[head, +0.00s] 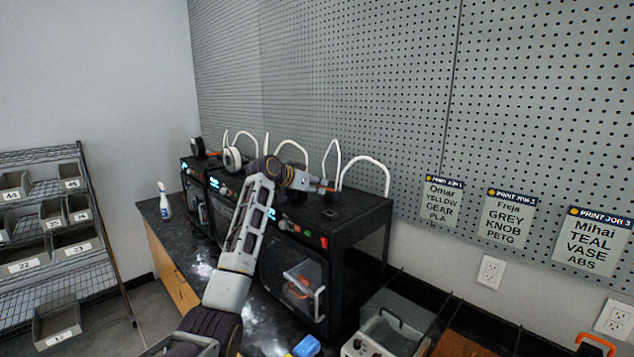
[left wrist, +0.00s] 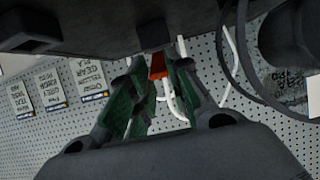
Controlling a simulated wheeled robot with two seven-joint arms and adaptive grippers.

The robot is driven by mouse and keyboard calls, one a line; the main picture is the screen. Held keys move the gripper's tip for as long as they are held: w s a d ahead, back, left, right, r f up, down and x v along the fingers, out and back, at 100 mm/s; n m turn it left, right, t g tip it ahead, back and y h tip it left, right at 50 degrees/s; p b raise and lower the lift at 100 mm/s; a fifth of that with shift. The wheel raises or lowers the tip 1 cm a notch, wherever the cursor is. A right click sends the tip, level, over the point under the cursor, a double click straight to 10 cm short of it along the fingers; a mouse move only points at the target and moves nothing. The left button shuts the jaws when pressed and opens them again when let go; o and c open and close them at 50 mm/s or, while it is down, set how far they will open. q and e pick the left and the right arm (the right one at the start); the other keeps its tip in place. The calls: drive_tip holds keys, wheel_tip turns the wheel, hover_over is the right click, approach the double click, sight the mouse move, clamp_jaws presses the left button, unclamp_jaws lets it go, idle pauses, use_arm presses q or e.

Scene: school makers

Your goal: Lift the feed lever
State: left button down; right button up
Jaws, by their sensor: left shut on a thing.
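My left gripper (head: 322,186) is above the front top of the nearest black printer (head: 345,215). In the left wrist view its two green-padded fingers (left wrist: 150,95) are closed in on a small red-orange lever (left wrist: 157,65). The lever shows between the fingertips. In the head view the gripper hides most of the lever, so its angle cannot be told. My right gripper is in neither view.
White tubes (head: 372,162) arch up behind the printers, close to the gripper. A pegboard (head: 540,100) stands behind, with print job cards (head: 508,218). A spray bottle (head: 164,202) stands at the counter's far left. Wire shelves with bins (head: 30,265) are at left.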

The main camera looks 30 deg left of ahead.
use_arm(q)
drive_tip(key=shift+w+r+g+p, duration=0.2)
drive_tip(key=shift+r+g+p, duration=0.35)
drive_tip(key=shift+p, duration=0.75)
drive_tip(key=shift+w+d+r+p, duration=0.1)
drive_tip(key=shift+p, duration=0.3)
drive_tip(key=shift+w+r+g+y+p, duration=0.1)
drive_tip(key=shift+g+y+p, duration=0.2)
drive_tip(key=shift+g+p, duration=0.15)
drive_tip(key=c, duration=1.3)
unclamp_jaws()
drive_tip(key=shift+s+r, duration=0.2)
drive_tip(key=shift+s, duration=0.1)
drive_tip(key=shift+v, duration=5.55)
